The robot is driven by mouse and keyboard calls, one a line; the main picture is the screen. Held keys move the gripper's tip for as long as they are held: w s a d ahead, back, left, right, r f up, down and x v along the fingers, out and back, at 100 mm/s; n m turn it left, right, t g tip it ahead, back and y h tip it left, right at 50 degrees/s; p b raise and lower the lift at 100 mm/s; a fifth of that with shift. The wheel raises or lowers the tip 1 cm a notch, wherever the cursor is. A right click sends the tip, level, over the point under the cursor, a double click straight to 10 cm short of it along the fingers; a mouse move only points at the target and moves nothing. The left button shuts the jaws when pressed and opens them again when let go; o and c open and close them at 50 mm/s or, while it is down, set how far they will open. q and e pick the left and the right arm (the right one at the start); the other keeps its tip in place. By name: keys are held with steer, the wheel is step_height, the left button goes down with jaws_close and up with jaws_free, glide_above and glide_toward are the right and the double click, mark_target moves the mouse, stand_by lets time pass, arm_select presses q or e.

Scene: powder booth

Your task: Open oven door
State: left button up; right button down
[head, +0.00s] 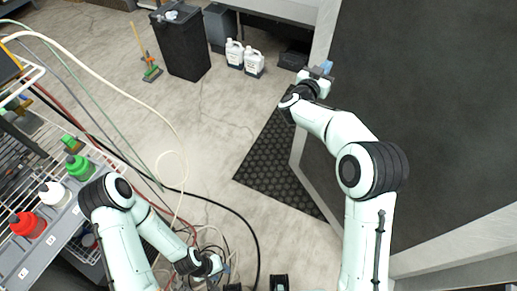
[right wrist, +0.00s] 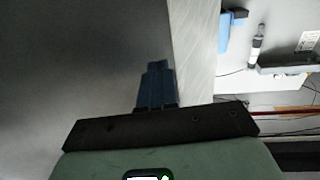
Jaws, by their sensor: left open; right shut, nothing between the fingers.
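A large dark grey panel with a pale edge, which looks like the oven door (head: 430,110), fills the right of the head view. My right gripper (head: 324,70) is at its far left edge, shut and empty. In the right wrist view, its blue fingers (right wrist: 155,85) are closed together in front of a grey surface (right wrist: 80,70), just left of a pale edge strip (right wrist: 196,60). I cannot tell whether they touch it. No handle can be made out. My left gripper (head: 212,268) is open and low at the bottom, among hoses, holding nothing.
A wire rack (head: 50,150) with red, white and green bottles stands at left. Hoses (head: 175,170) cross the floor. A black mat (head: 280,165) lies beside the panel. A black bin (head: 182,45) and white jugs (head: 244,58) stand at the back. The middle floor is mostly clear.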

steer(key=b+v, duration=0.3)
steer(key=v, duration=1)
steer(key=s+f+n+g+y, duration=0.1)
steer(key=s+f+n+y, duration=0.15)
steer(key=f, duration=0.85)
steer(key=s+f+n+g+y, duration=0.1)
steer(key=s+f+g+y, duration=0.15)
steer(key=f, duration=0.95)
steer(key=s+f+n+g+y, duration=0.1)
steer(key=s+f+n+y, duration=0.2)
steer(key=f, duration=0.8)
steer(key=s+a+f+m+g+y, duration=0.2)
steer(key=s+f+g+y, duration=0.25)
steer(key=s+f, duration=0.9)
arm_select(q)
steer(key=s+f, duration=0.2)
steer(key=f, duration=0.1)
arm_select(e)
steer(key=s+a+g+y, duration=0.1)
steer(key=s+g, duration=0.2)
steer(key=s, duration=0.6)
steer(key=s+a+f+g+y, duration=0.1)
steer(key=s+a+g, duration=0.1)
steer(key=s, duration=0.7)
steer(key=shift+s+m+g, duration=0.35)
steer(key=shift+m+g, duration=0.1)
steer(key=shift+g, duration=0.15)
